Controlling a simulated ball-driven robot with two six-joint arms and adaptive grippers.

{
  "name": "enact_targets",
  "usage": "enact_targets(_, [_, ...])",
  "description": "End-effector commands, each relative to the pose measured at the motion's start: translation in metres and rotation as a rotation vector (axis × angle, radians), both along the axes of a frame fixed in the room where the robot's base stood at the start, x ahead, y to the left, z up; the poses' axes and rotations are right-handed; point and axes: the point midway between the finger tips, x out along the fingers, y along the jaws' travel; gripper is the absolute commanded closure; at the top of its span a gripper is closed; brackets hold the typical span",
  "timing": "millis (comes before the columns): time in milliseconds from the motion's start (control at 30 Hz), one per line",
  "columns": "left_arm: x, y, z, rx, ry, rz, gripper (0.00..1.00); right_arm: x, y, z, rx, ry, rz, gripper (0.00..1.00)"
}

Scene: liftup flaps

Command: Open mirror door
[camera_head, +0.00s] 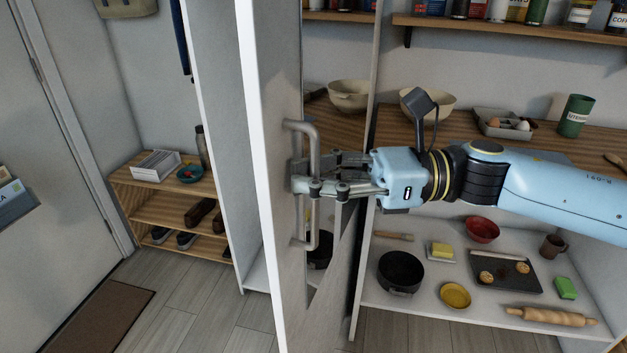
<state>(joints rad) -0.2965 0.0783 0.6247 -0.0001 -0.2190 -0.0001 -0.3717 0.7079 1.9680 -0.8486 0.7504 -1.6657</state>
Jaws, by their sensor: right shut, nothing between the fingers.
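The mirror door (275,75) is a tall panel with a white edge, standing left of the middle of the head view. It stands ajar, with a pale cabinet interior showing to its left. Its reflective face shows part of a bowl and the counter. A grey vertical bar handle (311,235) is fixed on that face. My right gripper (300,186) comes in from the right at the handle's middle height. Its fingers are shut and overlap the bar in the picture, with nothing held between them. Whether they touch the bar cannot be told. My left gripper is out of view.
A wooden counter (545,140) with bowls, a tray and a green can (576,115) lies right. Below it, a white shelf holds a black pot (401,271), a baking tray and a rolling pin (551,316). A shoe rack (165,205) stands left; floor (190,310) before it is clear.

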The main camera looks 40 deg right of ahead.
Motion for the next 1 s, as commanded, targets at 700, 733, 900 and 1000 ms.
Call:
enact_targets(700, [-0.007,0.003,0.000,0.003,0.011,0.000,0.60,0.001,0.000,0.001,0.001,-0.002,-0.002,0.79])
enact_targets(733, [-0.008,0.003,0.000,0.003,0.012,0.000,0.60,0.000,0.000,0.001,0.001,-0.002,-0.001,0.79])
enact_targets(900, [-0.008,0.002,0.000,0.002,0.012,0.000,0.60,-0.005,-0.008,0.000,-0.002,0.001,0.001,0.79])
enact_targets(1000, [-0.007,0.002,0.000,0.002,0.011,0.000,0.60,-0.012,-0.018,-0.001,-0.004,0.004,0.003,0.79])
